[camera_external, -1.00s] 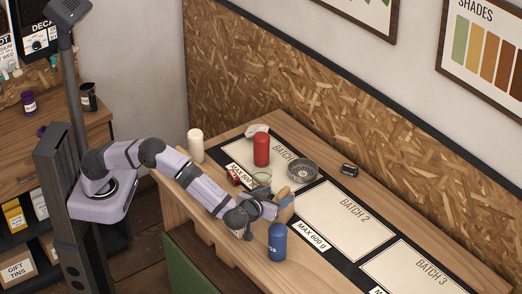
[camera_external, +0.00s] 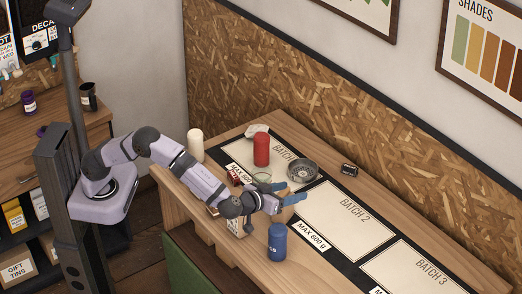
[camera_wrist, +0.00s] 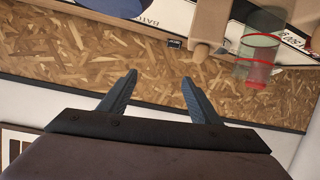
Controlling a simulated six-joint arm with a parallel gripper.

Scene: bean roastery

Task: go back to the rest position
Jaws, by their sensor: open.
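My gripper (camera_external: 292,192) is open and empty. It is over the front part of the bench, near the Batch 1 and Batch 2 areas. In the wrist view its two blue-grey fingers (camera_wrist: 159,77) stand apart, with the chipboard wall panel (camera_wrist: 80,50) behind them and nothing between them. My arm reaches out over the left end of the bench from its base at the left. A tan wooden object (camera_external: 287,212) is just below the gripper and partly hidden by it.
A blue canister (camera_external: 277,243) stands close in front of the gripper. A clear glass (camera_external: 262,179), a red canister (camera_external: 261,150) and a metal dish (camera_external: 302,170) are around Batch 1. A white canister (camera_external: 195,145) stands at the left end. The Batch 2 mat (camera_external: 345,222) is clear.

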